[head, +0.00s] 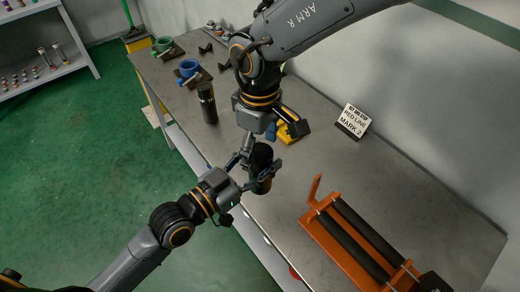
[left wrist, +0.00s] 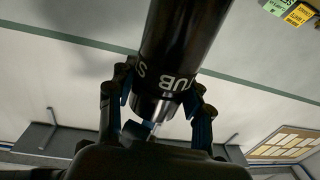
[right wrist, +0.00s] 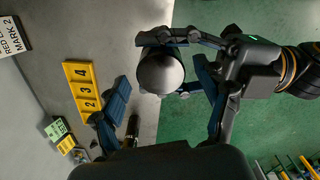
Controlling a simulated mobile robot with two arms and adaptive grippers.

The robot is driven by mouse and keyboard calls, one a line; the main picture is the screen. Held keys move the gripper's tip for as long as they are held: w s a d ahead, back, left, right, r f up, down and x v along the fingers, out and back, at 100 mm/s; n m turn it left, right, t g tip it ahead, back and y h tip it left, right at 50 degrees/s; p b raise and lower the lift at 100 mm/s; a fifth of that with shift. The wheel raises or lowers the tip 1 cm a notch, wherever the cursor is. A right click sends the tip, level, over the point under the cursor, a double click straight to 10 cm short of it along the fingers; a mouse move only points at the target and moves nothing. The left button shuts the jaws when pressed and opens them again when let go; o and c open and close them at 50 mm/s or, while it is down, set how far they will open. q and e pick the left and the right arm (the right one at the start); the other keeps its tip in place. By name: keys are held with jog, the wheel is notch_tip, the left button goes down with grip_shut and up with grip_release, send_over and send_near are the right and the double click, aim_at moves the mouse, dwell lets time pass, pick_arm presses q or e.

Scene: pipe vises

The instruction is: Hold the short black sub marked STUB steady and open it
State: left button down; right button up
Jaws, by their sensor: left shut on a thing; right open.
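The short black sub (head: 261,168) is held clear of the bench, near its front edge. In the left wrist view the sub (left wrist: 180,50) shows white letters reading STUB, upside down, and a narrower, shinier lower end. My left gripper (head: 255,180) is shut on the sub from the side, its fingers (left wrist: 157,105) on either side. My right gripper (head: 258,143) points down just above the sub, open. In the right wrist view the sub's rounded end (right wrist: 160,75) faces the camera, between the open fingers (right wrist: 163,95) and nearer the right one; I see no contact.
The bench holds a yellow numbered block (right wrist: 84,90), a sign reading RED LINE MARK 2 (head: 353,120) and an orange roller stand (head: 318,208). A taller black cylinder (head: 207,106), a blue vise (head: 188,67) and a green vise (head: 164,44) stand farther back. Green floor lies left.

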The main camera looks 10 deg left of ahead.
notch_tip(320, 180, up, 2)
jog(key=shift+r, duration=0.25)
jog(key=shift+s+r, duration=0.1)
jog(key=shift+r, duration=0.1)
jog(key=shift+c, duration=0.4)
jog(key=s+a+n+g, duration=0.15)
jog(key=s+n, duration=0.35)
jog(key=n, duration=0.8)
jog(key=w+r+n, duration=0.1)
jog(key=n, duration=0.4)
jog(key=w+r+n+t, duration=0.1)
jog(key=w+n, duration=0.1)
jog(key=n, duration=0.4)
jog(key=w+d+r+n, duration=0.1)
jog(key=n, duration=0.5)
jog(key=shift+w, duration=0.15)
jog(key=shift+w+d+r+n+t, duration=0.1)
jog(key=shift+w+d+n+t, duration=0.2)
jog(key=shift+n, duration=0.4)
jog(key=shift+w+f, duration=0.1)
jog(key=shift+f, duration=3.8)
